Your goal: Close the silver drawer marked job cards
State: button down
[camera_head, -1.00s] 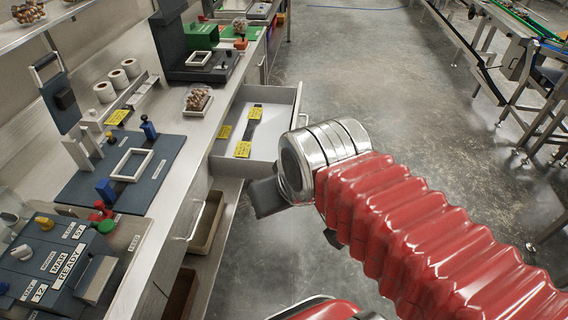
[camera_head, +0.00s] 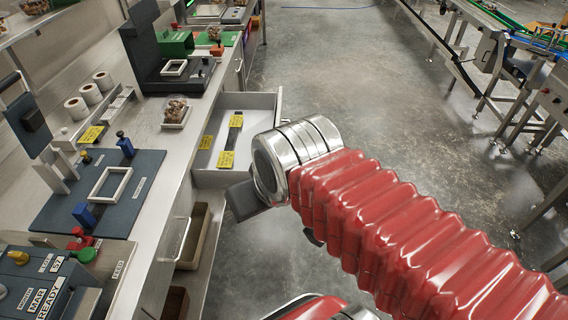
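The silver drawer (camera_head: 264,104) stands pulled open from the bench, right of the middle of the worktop. Yellow cards (camera_head: 226,160) and a dark strip (camera_head: 236,121) lie on its pale floor. Its front faces away from me, so I cannot read a job cards mark. My gripper (camera_head: 243,201) shows only as a dark grey block below the metal wrist, close to the drawer's near front corner in the picture. The wrist hides part of the drawer front. I cannot tell whether the gripper touches the drawer, or whether its fingers are apart.
Below the drawer are open shelves with a brown bin (camera_head: 194,236). A bar handle (camera_head: 179,240) sticks out from the bench front nearer me. A clamshell of nuts (camera_head: 175,110) sits on the worktop. The grey floor right of the bench is clear up to a conveyor (camera_head: 490,70).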

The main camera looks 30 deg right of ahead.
aim_at(261, 111)
jog(key=i, duration=0.85)
jog(key=u, duration=0.05)
